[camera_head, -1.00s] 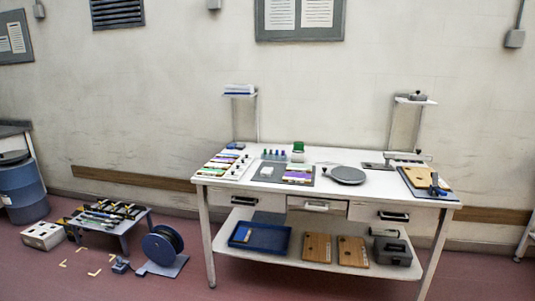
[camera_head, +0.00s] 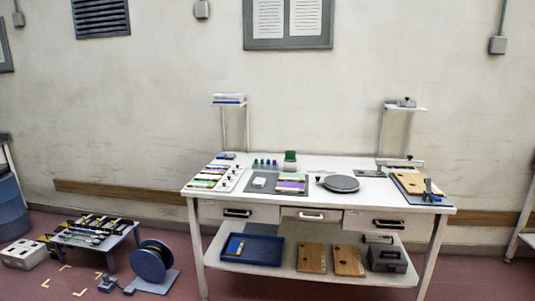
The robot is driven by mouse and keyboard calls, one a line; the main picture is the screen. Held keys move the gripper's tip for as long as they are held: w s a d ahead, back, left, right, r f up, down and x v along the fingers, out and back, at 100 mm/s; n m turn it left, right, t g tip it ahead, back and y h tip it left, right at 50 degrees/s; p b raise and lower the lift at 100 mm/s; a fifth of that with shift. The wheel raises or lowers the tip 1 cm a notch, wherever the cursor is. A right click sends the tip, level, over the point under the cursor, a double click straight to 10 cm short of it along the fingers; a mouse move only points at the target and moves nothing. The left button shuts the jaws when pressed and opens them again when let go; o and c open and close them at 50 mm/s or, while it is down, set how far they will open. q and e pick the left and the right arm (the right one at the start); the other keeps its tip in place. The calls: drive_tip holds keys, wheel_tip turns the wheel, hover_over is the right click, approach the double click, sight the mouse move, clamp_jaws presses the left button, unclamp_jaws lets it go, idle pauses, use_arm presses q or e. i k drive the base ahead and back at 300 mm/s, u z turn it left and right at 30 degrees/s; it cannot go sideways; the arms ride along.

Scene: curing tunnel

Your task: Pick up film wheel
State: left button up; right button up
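A dark wheel or reel with a blue hub (camera_head: 150,262) stands upright on a grey-blue base plate (camera_head: 158,282) on the floor, at the lower left, left of the white table. It looks most like the film wheel, but I cannot be sure of this. A flat round dark grey disc (camera_head: 341,184) lies on the table top, right of the middle. Neither of my grippers shows in the head view.
The white table (camera_head: 318,166) has drawers and a lower shelf with a blue tray (camera_head: 252,249), two wooden boards and a grey box (camera_head: 387,258). A low rack (camera_head: 96,231) stands left of the reel. Yellow marks lie on the floor near it.

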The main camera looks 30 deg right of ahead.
sight(290, 155)
drive_tip(key=u, duration=0.05)
drive_tip(key=i, duration=1.5)
drive_tip(key=z, duration=0.9)
drive_tip(key=i, duration=0.8)
drive_tip(key=z, duration=0.9)
